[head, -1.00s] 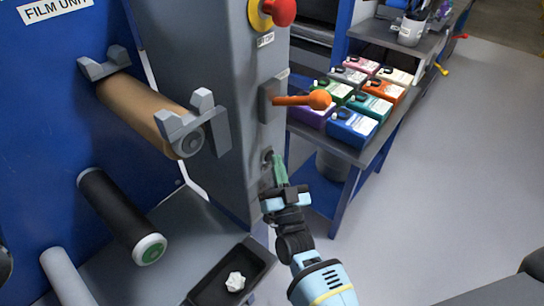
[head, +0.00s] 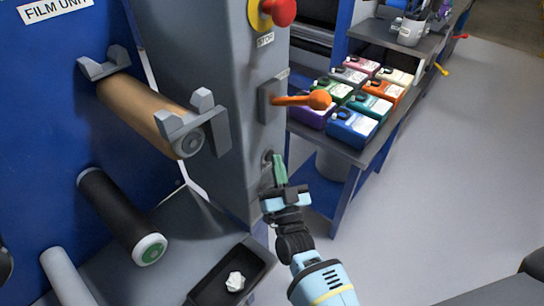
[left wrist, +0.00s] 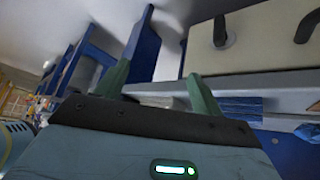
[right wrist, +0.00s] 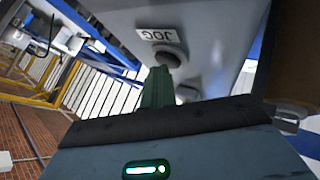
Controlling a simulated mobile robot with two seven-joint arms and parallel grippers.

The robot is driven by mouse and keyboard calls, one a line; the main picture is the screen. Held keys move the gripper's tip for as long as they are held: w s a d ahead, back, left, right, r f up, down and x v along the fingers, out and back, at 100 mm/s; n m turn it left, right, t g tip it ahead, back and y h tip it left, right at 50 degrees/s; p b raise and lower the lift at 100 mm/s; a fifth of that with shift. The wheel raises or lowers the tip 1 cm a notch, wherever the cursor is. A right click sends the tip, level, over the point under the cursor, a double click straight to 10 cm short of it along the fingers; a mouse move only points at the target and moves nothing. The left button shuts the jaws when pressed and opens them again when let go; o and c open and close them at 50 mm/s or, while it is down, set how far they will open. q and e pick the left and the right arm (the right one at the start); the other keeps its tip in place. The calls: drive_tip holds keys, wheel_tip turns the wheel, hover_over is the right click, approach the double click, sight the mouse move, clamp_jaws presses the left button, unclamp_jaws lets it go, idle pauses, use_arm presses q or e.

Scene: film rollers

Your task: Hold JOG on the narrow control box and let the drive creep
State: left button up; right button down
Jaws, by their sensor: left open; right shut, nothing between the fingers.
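The narrow control box (head: 232,130) is a tall grey column with a red stop knob (head: 282,10) and an orange lever (head: 305,100). The JOG button (right wrist: 168,56) sits under a white JOG label (right wrist: 160,37) in the right wrist view; its dark mount (head: 267,155) shows in the head view. My right gripper (head: 279,165) is shut and empty, its green fingertips (right wrist: 160,76) at the button's lower edge. The fingertips partly hide the button, so I cannot tell whether it is pressed in. My left gripper (left wrist: 158,85) is open and empty, outside the head view.
A brown film roll (head: 145,110) and a black roller (head: 115,210) are on the blue machine to the left. A dark tray (head: 212,290) holds a crumpled white piece (head: 235,281). Coloured boxes (head: 350,125) fill a bench at the right. The grey floor (head: 450,170) is clear.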

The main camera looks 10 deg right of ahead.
use_arm(q)
drive_tip(key=shift+w, duration=0.4)
idle(0.4)
drive_tip(key=shift+s, duration=0.3)
drive_tip(key=shift+w+r+p, duration=0.2)
drive_tip(key=shift+r+p, duration=0.2)
drive_tip(key=shift+r, duration=0.1)
use_arm(e)
drive_tip(key=shift+s+d, duration=0.5)
drive_tip(key=shift+s, duration=0.2)
use_arm(q)
drive_tip(key=shift+w, duration=0.15)
drive_tip(key=shift+w+r+t+p, duration=0.15)
drive_tip(key=shift+w+r+p, duration=0.3)
drive_tip(key=shift+r, duration=0.15)
drive_tip(key=shift+w+r+t+p, duration=0.15)
drive_tip(key=shift+w+r+p, duration=0.25)
drive_tip(key=shift+r, duration=0.2)
use_arm(e)
drive_tip(key=s+d, duration=0.1)
drive_tip(key=s, duration=0.1)
drive_tip(key=s+d, duration=0.2)
use_arm(q)
drive_tip(key=shift+s, duration=0.15)
